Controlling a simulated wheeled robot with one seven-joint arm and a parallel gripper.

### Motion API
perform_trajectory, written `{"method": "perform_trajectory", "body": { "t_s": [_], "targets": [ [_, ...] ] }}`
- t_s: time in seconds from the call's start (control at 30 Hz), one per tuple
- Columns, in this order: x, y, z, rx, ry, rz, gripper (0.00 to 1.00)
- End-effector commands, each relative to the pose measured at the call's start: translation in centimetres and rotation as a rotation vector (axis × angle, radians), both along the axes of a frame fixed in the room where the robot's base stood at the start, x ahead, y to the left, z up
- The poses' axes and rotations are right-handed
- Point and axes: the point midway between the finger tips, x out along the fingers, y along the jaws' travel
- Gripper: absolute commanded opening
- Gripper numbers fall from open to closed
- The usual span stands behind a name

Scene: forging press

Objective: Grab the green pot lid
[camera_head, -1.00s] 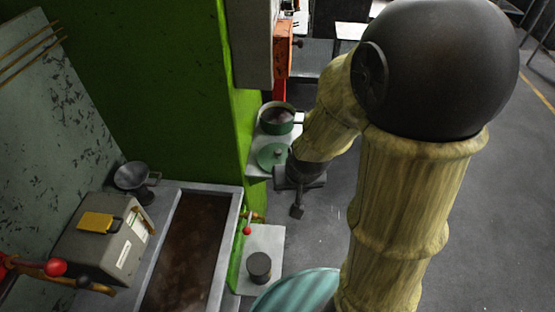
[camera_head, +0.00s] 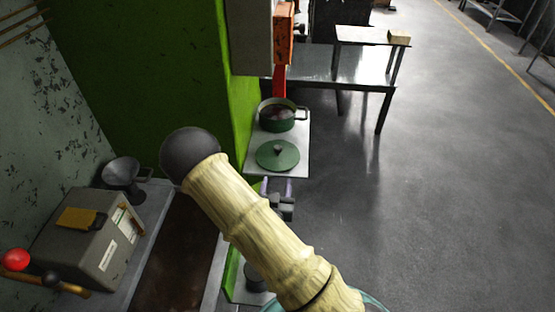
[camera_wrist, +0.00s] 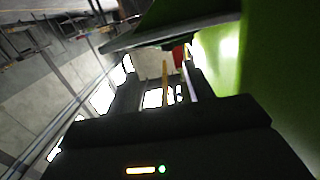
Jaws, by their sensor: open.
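The green pot lid (camera_head: 277,155) lies flat, knob up, on a small light shelf (camera_head: 298,163) fixed to the green machine wall. The open green pot (camera_head: 280,116) stands just behind it on the same shelf. My gripper (camera_head: 277,184) is open and empty, at the near edge of the shelf, just in front of the lid and apart from it. In the wrist view, my gripper (camera_wrist: 158,85) looks along the green wall, with a dark flat plate overhead that seems to be the shelf's underside.
The green machine wall (camera_head: 140,70) rises close left of the shelf. A metal table (camera_head: 340,68) stands behind it. A grey box (camera_head: 80,245) and a dark funnel-shaped bowl (camera_head: 122,172) sit at the left. The floor (camera_head: 450,180) to the right is clear.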

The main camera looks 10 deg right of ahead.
Motion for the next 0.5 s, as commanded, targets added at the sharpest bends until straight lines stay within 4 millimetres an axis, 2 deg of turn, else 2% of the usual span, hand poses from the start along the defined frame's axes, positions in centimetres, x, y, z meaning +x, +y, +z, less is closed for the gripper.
{"method": "perform_trajectory", "body": {
  "t_s": [0.17, 0.5],
  "targets": [
    [-0.31, 0.60, 0.18, -0.046, -0.065, 0.030, 0.52],
    [-0.21, 0.57, 0.11, -0.043, -0.064, 0.029, 0.52]
  ]
}}
